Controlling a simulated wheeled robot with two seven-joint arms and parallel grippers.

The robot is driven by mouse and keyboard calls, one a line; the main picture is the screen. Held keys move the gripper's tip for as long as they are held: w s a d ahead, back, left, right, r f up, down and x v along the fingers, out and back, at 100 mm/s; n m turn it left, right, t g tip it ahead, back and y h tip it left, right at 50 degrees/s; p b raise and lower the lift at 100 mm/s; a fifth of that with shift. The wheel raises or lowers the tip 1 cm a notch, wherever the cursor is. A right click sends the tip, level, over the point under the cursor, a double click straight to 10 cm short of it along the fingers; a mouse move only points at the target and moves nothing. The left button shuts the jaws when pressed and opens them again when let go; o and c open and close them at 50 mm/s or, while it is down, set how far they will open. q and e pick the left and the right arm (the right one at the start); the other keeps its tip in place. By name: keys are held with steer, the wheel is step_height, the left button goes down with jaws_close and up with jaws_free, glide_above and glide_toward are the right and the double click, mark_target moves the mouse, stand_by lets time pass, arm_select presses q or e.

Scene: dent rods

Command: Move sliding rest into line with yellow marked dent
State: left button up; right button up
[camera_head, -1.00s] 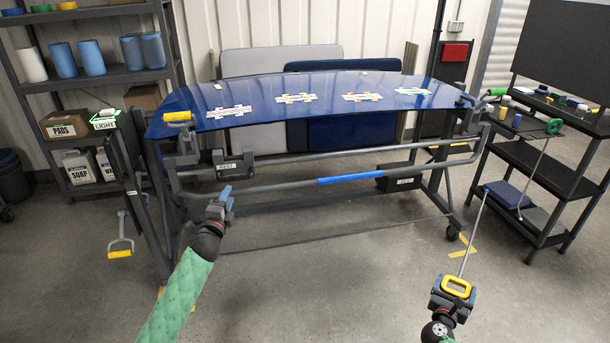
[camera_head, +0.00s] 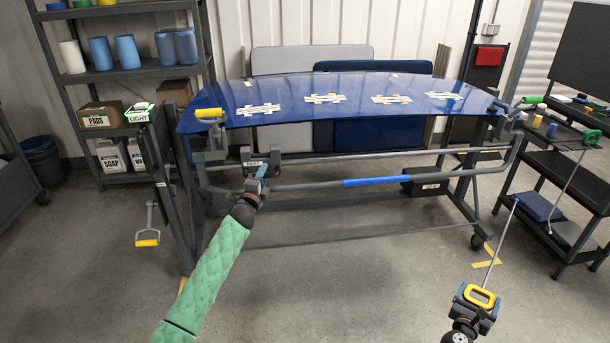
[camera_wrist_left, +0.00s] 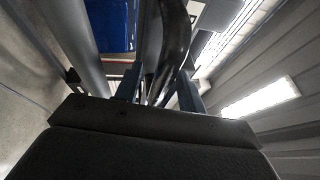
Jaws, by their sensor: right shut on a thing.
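The sliding rest (camera_head: 246,157), a dark block with a white label, sits on the rail near the left end of the blue panel (camera_head: 350,88) in the head view. Several marked dents lie on the panel; the second patch from the left (camera_head: 325,98) looks yellowish, but its colour is hard to read. My left gripper (camera_head: 261,170) is in front of and just below the rest, partly covering it. In the left wrist view its fingers (camera_wrist_left: 160,88) stand apart, with dark bars beyond or between them. My right gripper (camera_head: 478,297) is shut on a yellow-handled rod (camera_head: 503,231) pointing upward.
A front bar with a blue sleeve (camera_head: 376,181) runs across below the panel. A shelf rack (camera_head: 125,74) stands at the left and a black cart (camera_head: 560,175) at the right. The floor before the stand is clear.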

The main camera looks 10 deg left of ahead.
arm_select(q)
steer(key=shift+c, duration=0.4)
jaws_close()
steer(key=shift+d, duration=0.1)
steer(key=shift+w+d+f+b, duration=0.1)
steer(key=shift+w+d+b, duration=1.35)
steer(key=shift+d, duration=3.05)
steer(key=shift+w+d+r+b, duration=0.1)
steer(key=shift+w+d+b, duration=1.3)
steer(key=shift+d, duration=3.05)
steer(key=shift+w+d+f+b, duration=0.1)
steer(key=shift+w+d+b, duration=1.3)
steer(key=shift+d, duration=3.1)
steer(key=shift+s+b, duration=0.4)
steer(key=shift+o, duration=0.4)
jaws_free()
